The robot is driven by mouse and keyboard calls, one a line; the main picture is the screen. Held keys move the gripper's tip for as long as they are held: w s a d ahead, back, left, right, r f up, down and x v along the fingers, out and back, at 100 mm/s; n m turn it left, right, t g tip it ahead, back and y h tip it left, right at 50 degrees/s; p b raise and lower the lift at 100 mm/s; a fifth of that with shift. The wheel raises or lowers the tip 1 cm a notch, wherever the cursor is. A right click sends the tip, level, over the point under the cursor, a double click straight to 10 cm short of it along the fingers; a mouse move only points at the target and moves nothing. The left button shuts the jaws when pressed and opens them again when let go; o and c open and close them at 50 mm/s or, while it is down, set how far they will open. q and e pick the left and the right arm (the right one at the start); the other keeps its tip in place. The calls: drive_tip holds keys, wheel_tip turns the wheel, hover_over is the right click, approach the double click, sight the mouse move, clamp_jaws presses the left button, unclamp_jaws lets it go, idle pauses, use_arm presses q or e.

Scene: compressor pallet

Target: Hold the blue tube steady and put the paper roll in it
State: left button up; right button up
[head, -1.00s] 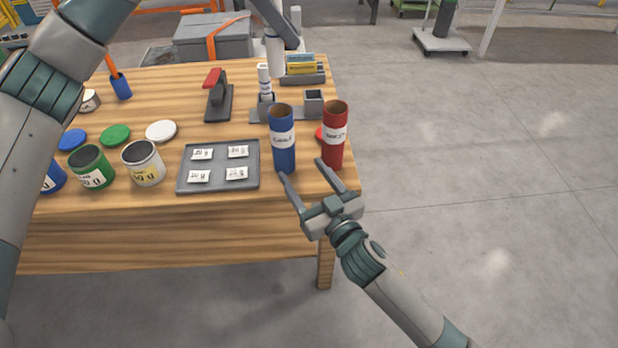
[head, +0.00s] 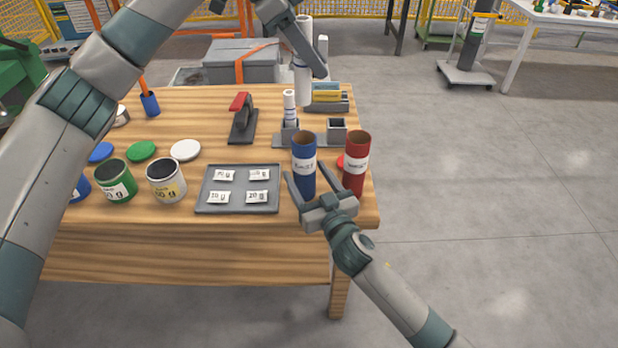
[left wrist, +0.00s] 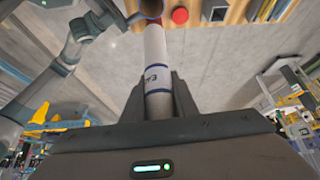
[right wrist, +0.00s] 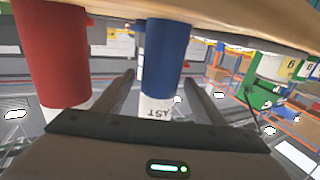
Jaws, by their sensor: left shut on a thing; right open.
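The blue tube (head: 304,172) stands upright near the table's front right corner, its open top facing up and a white label on it. My right gripper (head: 315,184) is open at its front, one finger on each side. In the right wrist view the blue tube (right wrist: 166,55) is between the open fingers, with a gap visible at the left finger. My left gripper (head: 312,50) is shut on the white paper roll (head: 303,85), held upright behind and above the tube. The roll (left wrist: 156,60) also shows in the left wrist view; its lower end in the head view is clear of the tube.
A red tube (head: 355,172) stands close to the right of the blue one. A grey tray (head: 238,205) with labelled packets lies to the left. A grey holder (head: 284,140) with a white roll stands behind. Cans (head: 166,192) and lids are further left.

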drive_tip(key=c, duration=1.2)
drive_tip(key=shift+o, duration=0.2)
use_arm(q)
drive_tip(key=shift+f, duration=0.1)
wheel_tip(320, 180, down, 13)
idle(0.8)
drive_tip(key=o, duration=1.1)
drive_tip(key=shift+o, duration=0.2)
drive_tip(key=v, duration=1.2)
